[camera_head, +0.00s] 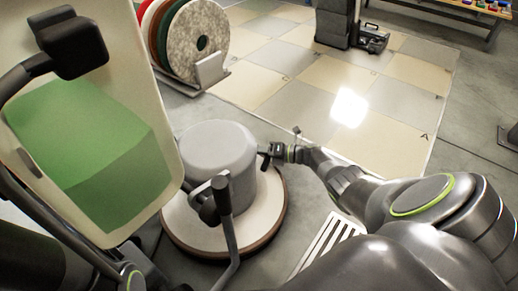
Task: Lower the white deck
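The white deck (263,215) is a round disc with a brown rim around its lower edge. It carries a pale grey motor housing (207,145). I cannot tell whether the deck touches the floor. My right gripper (266,158) is at the housing's right side, above the deck's far right part. Its fingers are too small to show a gap or a hold. A dark shape at the deck's left front, beside a black-topped grey bar (230,228), may be my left gripper, but I cannot make out fingers. The machine's tank hides the deck's left surroundings.
The cream tank with a green panel (85,150) fills the left foreground, with a black handle part (72,42) above. A rack of round pads (187,40) stands behind. A white floor grate (328,238) lies at right. Tiled floor (340,75) beyond is mostly clear.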

